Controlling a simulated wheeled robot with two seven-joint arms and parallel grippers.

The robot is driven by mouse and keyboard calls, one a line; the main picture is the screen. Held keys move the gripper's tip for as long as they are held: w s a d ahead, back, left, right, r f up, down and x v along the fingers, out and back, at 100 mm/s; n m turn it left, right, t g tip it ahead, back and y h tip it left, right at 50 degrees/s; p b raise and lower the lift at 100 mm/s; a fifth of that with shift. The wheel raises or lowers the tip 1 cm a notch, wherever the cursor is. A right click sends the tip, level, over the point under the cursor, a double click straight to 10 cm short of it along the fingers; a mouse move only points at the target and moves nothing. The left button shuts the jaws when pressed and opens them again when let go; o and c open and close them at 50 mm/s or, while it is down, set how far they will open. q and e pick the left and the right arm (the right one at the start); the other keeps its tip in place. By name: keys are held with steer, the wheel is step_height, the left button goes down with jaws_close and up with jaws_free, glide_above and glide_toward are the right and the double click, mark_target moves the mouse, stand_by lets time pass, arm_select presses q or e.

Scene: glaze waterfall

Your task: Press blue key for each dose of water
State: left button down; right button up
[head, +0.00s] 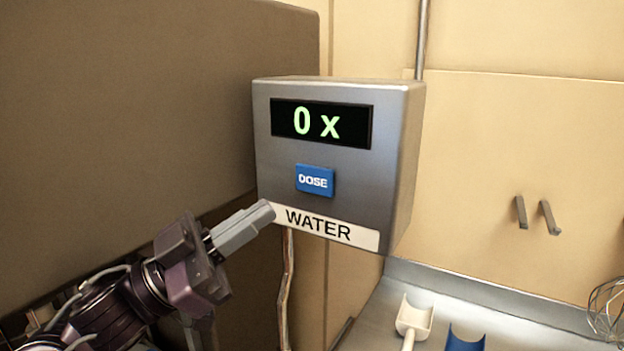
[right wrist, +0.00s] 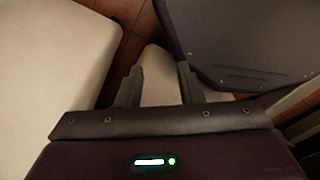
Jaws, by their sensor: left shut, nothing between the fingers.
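The grey water dispenser box (head: 405,150) hangs at the wall, with a white WATER label (head: 330,228) along its bottom. Its black display (head: 352,124) reads "0 x" in green. The blue DOSE key (head: 315,181) sits on its front below the display. My left gripper (head: 268,210) is shut and empty, its fingertips at the left end of the label in the picture, below and left of the blue key. I cannot tell whether they touch the box. My right gripper (right wrist: 160,85) shows in the right wrist view, its two fingers apart with nothing between them.
A big brown panel (head: 130,110) fills the left side. A grey counter (head: 450,290) at lower right holds a white scoop (head: 412,318), a blue scoop (head: 465,340) and a wire whisk (head: 606,312). Two hooks (head: 535,215) are on the wall. A pipe (head: 421,40) runs above the box.

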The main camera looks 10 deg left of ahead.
arm_select(q)
steer(key=p, duration=0.2)
glide_toward(324, 174)
step_height(324, 174, up, 3)
steer(key=d, duration=0.3)
steer(key=shift+w+d+f, duration=0.2)
steer(key=shift+w+d, duration=0.05)
steer(key=shift+w, duration=0.5)
stand_by(0.9)
steer(key=shift+w, duration=0.15)
steer(key=shift+w+d+p, duration=0.15)
steer(key=shift+w+p, duration=0.05)
steer(key=shift+p, duration=0.1)
